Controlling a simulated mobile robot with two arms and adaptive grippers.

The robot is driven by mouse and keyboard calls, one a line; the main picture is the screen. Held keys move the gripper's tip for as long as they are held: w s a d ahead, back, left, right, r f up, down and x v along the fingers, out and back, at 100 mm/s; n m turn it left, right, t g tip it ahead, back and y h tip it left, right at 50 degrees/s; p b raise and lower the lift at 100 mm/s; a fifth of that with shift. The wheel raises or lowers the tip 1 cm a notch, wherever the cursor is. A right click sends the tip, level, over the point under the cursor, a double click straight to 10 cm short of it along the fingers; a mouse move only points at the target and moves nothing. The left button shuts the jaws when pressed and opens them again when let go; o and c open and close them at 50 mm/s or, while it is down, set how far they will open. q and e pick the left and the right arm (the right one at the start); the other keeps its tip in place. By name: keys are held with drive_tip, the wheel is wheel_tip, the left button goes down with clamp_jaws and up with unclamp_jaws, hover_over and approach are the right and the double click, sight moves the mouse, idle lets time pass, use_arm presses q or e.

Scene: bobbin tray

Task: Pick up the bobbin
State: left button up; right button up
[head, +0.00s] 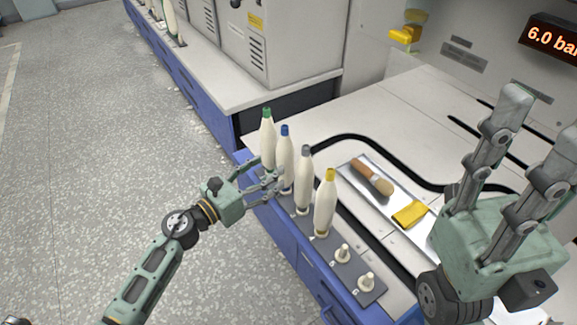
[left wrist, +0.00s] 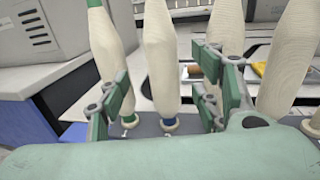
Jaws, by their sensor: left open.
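Several white cone-shaped bobbins stand upright in a row on a dark peg tray (head: 331,240): a green-topped bobbin (head: 267,142), a blue-topped bobbin (head: 286,160), a grey-topped bobbin (head: 304,178) and a yellow-topped bobbin (head: 325,205). My left gripper (head: 276,182) is open, low by the blue-topped one. In the left wrist view a bobbin with a blue base (left wrist: 160,65) stands between the spread fingers, with a gap to the left finger; contact on the right is unclear. My right gripper (head: 543,115) is raised at the right, fingers apart and empty.
Two bare pegs (head: 342,253) stand at the tray's near end. A grey machine cabinet (head: 262,45) stands farther back. The floor at left is clear.

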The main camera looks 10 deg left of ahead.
sight(279, 164)
use_arm(q)
drive_tip(key=x, duration=0.2)
drive_tip(key=b+x, duration=0.1)
drive_tip(key=x, duration=0.4)
drive_tip(key=shift+d+f, duration=0.25)
drive_tip(key=shift+c, duration=0.2)
drive_tip(key=c, duration=1.3)
